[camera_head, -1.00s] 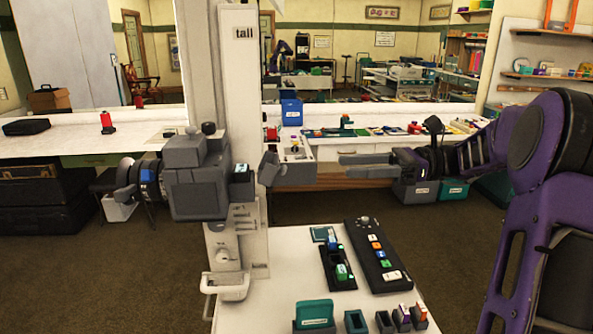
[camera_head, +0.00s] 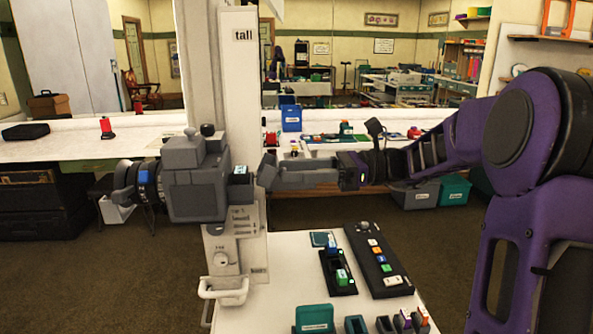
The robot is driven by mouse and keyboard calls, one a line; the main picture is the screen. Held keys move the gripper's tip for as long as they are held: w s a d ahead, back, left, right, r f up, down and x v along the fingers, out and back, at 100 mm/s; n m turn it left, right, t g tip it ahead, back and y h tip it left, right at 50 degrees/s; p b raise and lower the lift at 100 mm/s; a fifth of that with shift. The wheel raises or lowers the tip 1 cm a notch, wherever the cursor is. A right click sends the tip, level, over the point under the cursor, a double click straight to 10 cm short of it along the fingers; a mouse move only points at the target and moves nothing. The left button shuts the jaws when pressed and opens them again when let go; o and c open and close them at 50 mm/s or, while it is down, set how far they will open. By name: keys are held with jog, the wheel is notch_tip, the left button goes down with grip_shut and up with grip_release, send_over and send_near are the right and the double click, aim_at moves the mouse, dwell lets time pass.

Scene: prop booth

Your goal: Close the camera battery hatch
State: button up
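The grey camera (camera_head: 195,190) is mounted on a white stand, its lens pointing left. A battery (camera_head: 240,182) with a teal-edged top shows at the camera's right side. A small grey flap (camera_head: 266,168), which looks like the battery hatch, stands out to the right of the battery, apart from the camera body, so the hatch looks open. My gripper (camera_head: 281,176) reaches in from the right, its grey fingertips beside the flap's right side. They overlap it in the picture; I cannot tell whether they touch, or how far apart the fingers are.
A white table (camera_head: 285,285) below holds a black tray (camera_head: 338,270) with small blocks, a black control strip (camera_head: 378,260) and a teal box (camera_head: 314,318). The tall white column (camera_head: 246,100) stands directly behind the camera. A long counter (camera_head: 80,148) runs behind.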

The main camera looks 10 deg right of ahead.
grip_shut()
jog(key=shift+r+p, duration=0.15)
jog(key=shift+p, duration=0.15)
